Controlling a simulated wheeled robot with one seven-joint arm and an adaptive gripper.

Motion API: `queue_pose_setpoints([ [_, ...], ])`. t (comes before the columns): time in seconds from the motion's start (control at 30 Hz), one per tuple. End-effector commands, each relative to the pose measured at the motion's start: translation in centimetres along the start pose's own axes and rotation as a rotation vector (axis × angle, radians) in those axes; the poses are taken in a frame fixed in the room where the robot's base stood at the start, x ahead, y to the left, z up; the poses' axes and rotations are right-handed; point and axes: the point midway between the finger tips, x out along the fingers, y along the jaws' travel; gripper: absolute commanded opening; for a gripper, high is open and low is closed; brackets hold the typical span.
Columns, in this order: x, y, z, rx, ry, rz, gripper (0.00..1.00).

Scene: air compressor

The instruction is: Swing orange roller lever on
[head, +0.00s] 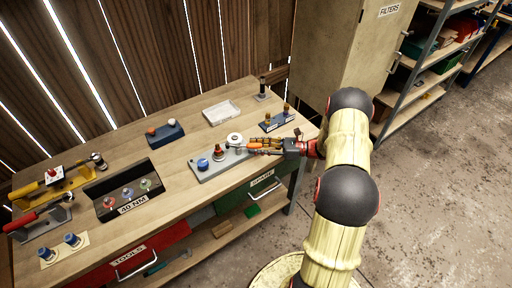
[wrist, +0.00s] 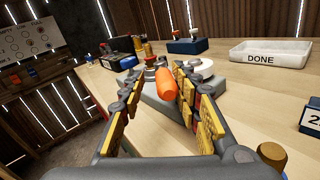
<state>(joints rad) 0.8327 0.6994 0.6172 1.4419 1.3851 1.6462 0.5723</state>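The orange roller lever (head: 256,146) sticks out from the right side of a grey switch plate (head: 210,172), beside a round white disc (head: 234,139). In the wrist view the orange roller (wrist: 166,88) lies between my two fingers, nearer the right one. My gripper (head: 268,148) is open around the roller, with a gap on the left finger's side. Whether the right finger (wrist: 186,98) touches the roller, I cannot tell. The grey plate (wrist: 158,108) also carries a red knob (head: 218,151) and a blue knob (head: 203,164).
A white tray marked DONE (wrist: 270,53) stands behind the plate. A blue block with knobs (head: 166,133) is at the back, and another knobbed block (head: 278,120) is near the right edge. A black 40 NM tray (head: 122,208) and clamps (head: 45,190) stand to the left.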

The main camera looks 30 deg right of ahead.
Motion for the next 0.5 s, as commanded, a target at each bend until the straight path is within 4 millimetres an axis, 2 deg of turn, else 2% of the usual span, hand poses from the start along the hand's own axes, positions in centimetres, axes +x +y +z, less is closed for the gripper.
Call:
queue_pose_setpoints([
  [0.17, -1.8, -0.2, -0.1, -0.001, 0.0, -0.008, 0.36],
  [0.5, -8.3, -0.1, 0.0, -0.001, 0.0, -0.004, 0.36],
])
